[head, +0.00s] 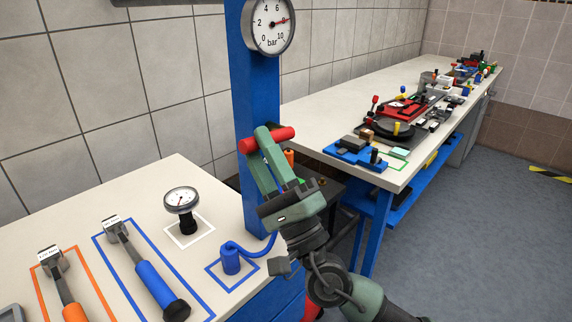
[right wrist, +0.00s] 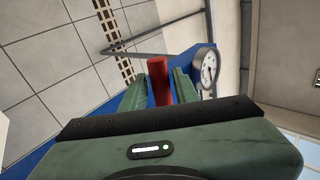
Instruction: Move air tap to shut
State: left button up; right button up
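The air tap's red handle (head: 268,139) is a short red bar on the blue post (head: 257,90). In the head view, my right gripper (head: 259,148) is at the handle, one finger crossing in front of its middle. In the right wrist view, the red handle (right wrist: 160,80) stands between the two green fingers of my right gripper (right wrist: 161,84), close to both. I cannot tell whether the fingers press on it. The tap's body is hidden behind the gripper. My left gripper is not in view.
A pressure gauge (head: 269,24) sits on the post above the tap, its needle near 8. A blue hose (head: 232,258), a small dial gauge (head: 182,204) and torque-style tools (head: 150,275) are on the near bench. A long bench (head: 320,110) with many parts stands behind.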

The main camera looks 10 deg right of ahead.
jog(key=s+d, duration=0.6)
jog(key=s, duration=0.4)
jog(key=shift+s+d, duration=0.15)
